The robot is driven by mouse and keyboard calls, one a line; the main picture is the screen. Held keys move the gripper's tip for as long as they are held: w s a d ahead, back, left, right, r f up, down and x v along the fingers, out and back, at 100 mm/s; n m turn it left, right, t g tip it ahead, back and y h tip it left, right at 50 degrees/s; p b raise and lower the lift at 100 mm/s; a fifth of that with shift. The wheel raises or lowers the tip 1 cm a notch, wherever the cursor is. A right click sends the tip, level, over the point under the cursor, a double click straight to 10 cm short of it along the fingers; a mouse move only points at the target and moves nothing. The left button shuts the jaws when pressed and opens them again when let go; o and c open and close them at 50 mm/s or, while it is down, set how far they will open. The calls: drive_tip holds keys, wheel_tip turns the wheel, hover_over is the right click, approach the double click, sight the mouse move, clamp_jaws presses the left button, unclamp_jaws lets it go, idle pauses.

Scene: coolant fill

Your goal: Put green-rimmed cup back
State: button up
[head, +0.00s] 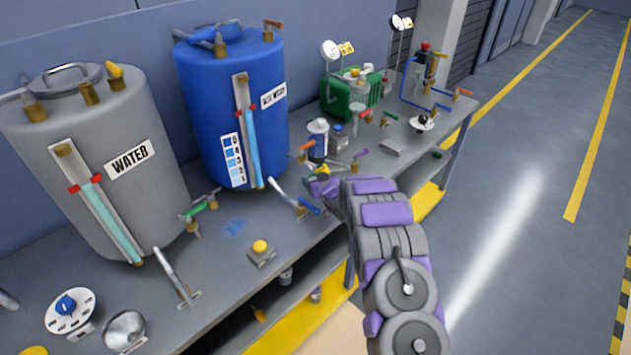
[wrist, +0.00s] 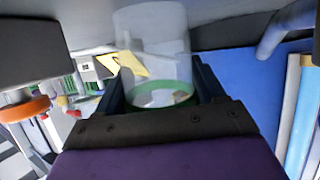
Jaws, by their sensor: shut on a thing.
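In the wrist view my gripper (wrist: 162,88) is shut on the green-rimmed cup (wrist: 152,45), a clear cup with one finger on each side. Its green rim shows low in that view, close to the gripper body, and its clear walls run toward the picture's top. In the head view my gripper (head: 318,185) is near the front edge of the bench (head: 226,262), to the right of the blue tank. The cup cannot be made out clearly there. Whether it touches anything is unclear.
A grey WATER tank (head: 105,200) and a blue tank (head: 215,80) stand on the bench. A green machine (head: 338,98), a white-and-blue canister (head: 317,140) and several valves crowd the far part. A yellow-button box (head: 261,252) sits nearer. Open floor (head: 500,190) lies to the right.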

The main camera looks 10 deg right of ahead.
drive_tip(key=o, duration=1.4)
drive_tip(key=shift+d+f, duration=0.1)
drive_tip(key=shift+d, duration=0.1)
drive_tip(key=shift+a+f+b, duration=0.1)
drive_tip(key=shift+f+b, duration=0.15)
drive_tip(key=shift+b, duration=0.25)
drive_tip(key=s+d+r+m+g+h+p, duration=0.1)
drive_tip(key=s+d+r+g, duration=0.1)
drive_tip(key=s+r, duration=0.65)
drive_tip(key=s+d+r+g+h+p, duration=0.2)
drive_tip(key=s+d+r, duration=0.15)
drive_tip(key=s, duration=0.95)
drive_tip(key=s+d+r+m+g+h+p, duration=0.1)
drive_tip(key=s+d+r+g, duration=0.15)
drive_tip(key=s+r, duration=0.65)
drive_tip(key=s+a+r+g, duration=0.2)
drive_tip(key=s, duration=1)
drive_tip(key=s+a+r+g, duration=0.2)
drive_tip(key=s+a+g, duration=0.1)
drive_tip(key=s, duration=0.9)
drive_tip(key=s+a+r+g+y, duration=0.1)
drive_tip(key=s+a+r+g, duration=0.1)
drive_tip(key=s, duration=1.1)
drive_tip(key=shift+a+r+m+g, duration=0.35)
drive_tip(key=shift+a+m+g, duration=0.05)
drive_tip(key=shift+g, duration=0.25)
